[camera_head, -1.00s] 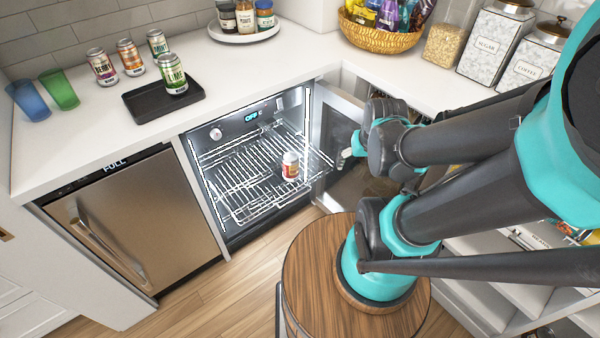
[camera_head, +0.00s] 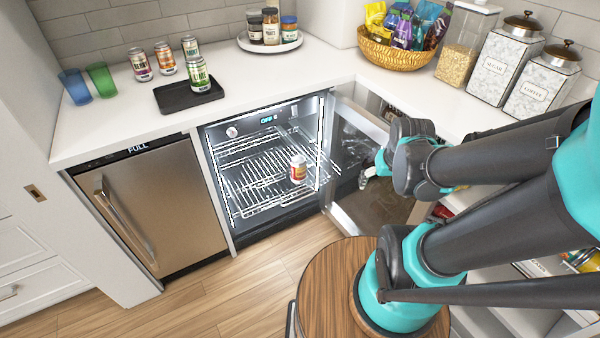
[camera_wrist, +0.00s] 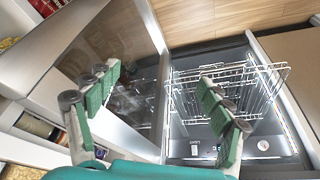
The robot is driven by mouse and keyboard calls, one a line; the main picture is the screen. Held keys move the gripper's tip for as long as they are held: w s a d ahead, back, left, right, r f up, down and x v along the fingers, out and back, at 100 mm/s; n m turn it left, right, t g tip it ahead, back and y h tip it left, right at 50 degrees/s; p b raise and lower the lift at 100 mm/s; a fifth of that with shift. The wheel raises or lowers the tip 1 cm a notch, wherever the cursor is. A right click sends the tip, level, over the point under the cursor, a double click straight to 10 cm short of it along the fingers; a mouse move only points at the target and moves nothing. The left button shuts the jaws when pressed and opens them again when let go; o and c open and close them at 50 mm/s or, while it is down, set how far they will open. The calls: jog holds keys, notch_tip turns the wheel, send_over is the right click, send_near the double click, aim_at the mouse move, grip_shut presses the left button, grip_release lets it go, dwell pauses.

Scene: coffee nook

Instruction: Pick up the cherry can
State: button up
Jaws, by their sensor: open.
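A can (camera_head: 140,64) at the left of a group on the counter has a maroon-and-white label ending in what looks like "ERRY"; it is probably the cherry can, but the word is not fully legible. A red-orange can (camera_head: 298,170) stands upright on the wire rack inside the open fridge; its label is too small to read. My gripper (camera_head: 372,172) is in front of the open fridge door, right of the rack can and apart from it. In the wrist view its green-padded fingers (camera_wrist: 158,78) are spread and empty. I cannot make out a can in that view.
An orange can (camera_head: 165,57), a green-label can (camera_head: 191,48) and a lime can (camera_head: 198,76) on a black tray (camera_head: 172,98) are on the counter. The glass fridge door (camera_head: 370,210) stands open at right. A closed "FULL" appliance (camera_head: 165,205) is at left.

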jog(key=w, duration=0.1)
jog(key=n+g, duration=0.4)
jog(key=n, duration=1.5)
send_over(299, 159)
jog(key=f, duration=0.5)
jog(key=shift+w+d+f, duration=0.1)
jog(key=shift+d+f, duration=0.15)
jog(key=shift+f, duration=0.15)
jog(key=shift+a+f, duration=0.15)
jog(key=shift+f, duration=0.1)
notch_tip(299, 159, down, 12)
jog(key=shift+r, duration=0.15)
jog(key=shift+a+f, duration=0.15)
jog(key=shift+f, duration=1.2)
jog(key=shift+a+f, duration=0.1)
jog(key=shift+f, duration=1.25)
jog(key=shift+c, duration=0.4)
